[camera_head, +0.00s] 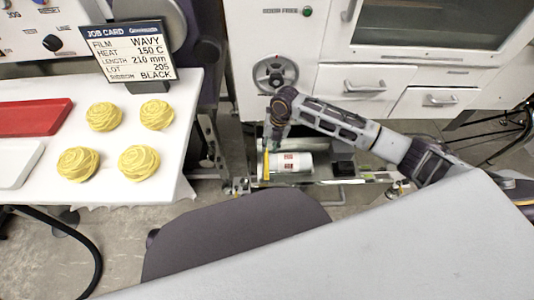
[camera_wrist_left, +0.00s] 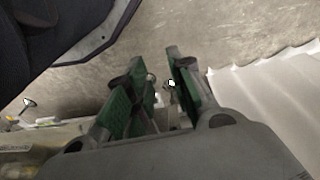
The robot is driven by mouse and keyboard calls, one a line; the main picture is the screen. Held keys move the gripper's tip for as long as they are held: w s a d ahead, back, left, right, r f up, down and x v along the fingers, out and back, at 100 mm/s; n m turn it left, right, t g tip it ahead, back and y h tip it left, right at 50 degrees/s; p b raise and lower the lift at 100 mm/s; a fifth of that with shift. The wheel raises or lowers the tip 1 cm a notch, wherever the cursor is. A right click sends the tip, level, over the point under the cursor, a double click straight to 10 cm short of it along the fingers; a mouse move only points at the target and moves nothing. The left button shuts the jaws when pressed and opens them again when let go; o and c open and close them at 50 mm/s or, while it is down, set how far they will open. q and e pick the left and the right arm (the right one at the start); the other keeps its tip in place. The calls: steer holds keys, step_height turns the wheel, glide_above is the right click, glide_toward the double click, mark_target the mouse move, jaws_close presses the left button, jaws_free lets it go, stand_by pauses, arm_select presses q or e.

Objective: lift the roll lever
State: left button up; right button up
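A white roll with a red and dark label (camera_head: 292,162) lies low in a metal frame at the centre of the head view. A thin upright yellow piece (camera_head: 266,165), which looks like the roll lever, stands at the roll's left end. My right gripper (camera_head: 272,146) hangs just above the yellow piece. Whether it touches the piece or is open cannot be made out. My left gripper shows in the left wrist view (camera_wrist_left: 160,75), with its two green-padded fingers apart and nothing between them over the floor. It does not show in the head view.
A white table (camera_head: 100,193) at left bears several yellow rose-shaped pieces (camera_head: 142,163), a red tray (camera_head: 30,117) and a job card (camera_head: 130,52). A white cabinet (camera_head: 340,90) with drawers stands behind the roll. A large pale surface (camera_head: 390,245) fills the lower right.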

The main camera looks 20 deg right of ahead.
mark_target(267, 155)
steer(key=f, duration=0.2)
steer(key=f+b, duration=0.1)
steer(key=f, duration=0.1)
steer(key=shift+w+a, duration=0.1)
steer(key=shift+a, duration=0.3)
steer(key=shift+f, duration=0.45)
steer(key=shift+a+f+b, duration=0.15)
steer(key=shift+f+b, duration=0.15)
steer(key=shift+f, duration=0.3)
arm_select(q)
steer(key=shift+d+r, duration=0.15)
steer(key=shift+r, duration=0.4)
steer(key=shift+d+r, duration=0.15)
steer(key=shift+r, duration=0.4)
steer(key=shift+w+r, duration=0.1)
steer(key=shift+w, duration=0.2)
arm_select(e)
jaws_close()
